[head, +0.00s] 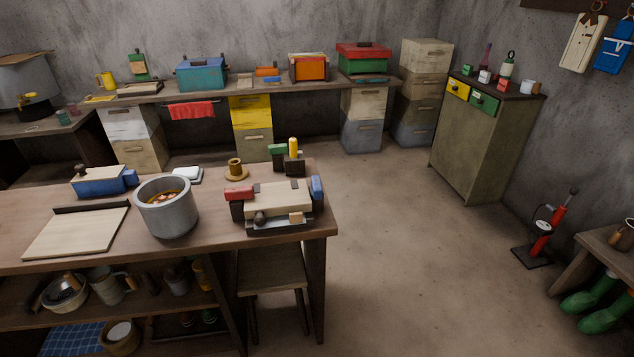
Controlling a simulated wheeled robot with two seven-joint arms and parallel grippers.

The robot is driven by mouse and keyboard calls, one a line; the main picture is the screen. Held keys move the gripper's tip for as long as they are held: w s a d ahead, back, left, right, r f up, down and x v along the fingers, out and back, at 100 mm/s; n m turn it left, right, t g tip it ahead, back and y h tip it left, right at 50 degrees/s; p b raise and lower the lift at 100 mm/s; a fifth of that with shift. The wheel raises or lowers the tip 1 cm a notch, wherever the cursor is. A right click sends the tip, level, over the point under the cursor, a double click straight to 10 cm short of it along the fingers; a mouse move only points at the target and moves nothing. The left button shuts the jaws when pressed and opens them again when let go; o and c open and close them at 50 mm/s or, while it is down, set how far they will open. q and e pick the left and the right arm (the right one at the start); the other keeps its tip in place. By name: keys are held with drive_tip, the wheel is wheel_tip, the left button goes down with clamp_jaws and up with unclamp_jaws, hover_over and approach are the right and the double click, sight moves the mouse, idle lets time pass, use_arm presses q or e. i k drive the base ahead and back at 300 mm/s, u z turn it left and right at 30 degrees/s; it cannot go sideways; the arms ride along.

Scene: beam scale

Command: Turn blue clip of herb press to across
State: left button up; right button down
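What looks like the herb press (278,198) sits near the right end of the wooden table. It has a pale wooden top slab over a dark base, with a metal tray at its front. Its blue clip (317,188) is on the right end; how it is turned is too small to tell surely. A red clip (238,194) is on the left end. Neither of my grippers is in view, and nothing touches the press.
The table (215,215) also holds a steel pot (168,215), a cutting board (75,236), a blue box-like tool (100,184) and a brown peg stand (236,172). A green and yellow item (293,150) stands just behind the press. A stool (272,273) is below; open floor lies right.

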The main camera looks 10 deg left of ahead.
sight(316, 181)
drive_tip(key=k, duration=0.55)
drive_tip(key=z, duration=0.9)
drive_tip(key=i, duration=1)
drive_tip(key=u, duration=0.3)
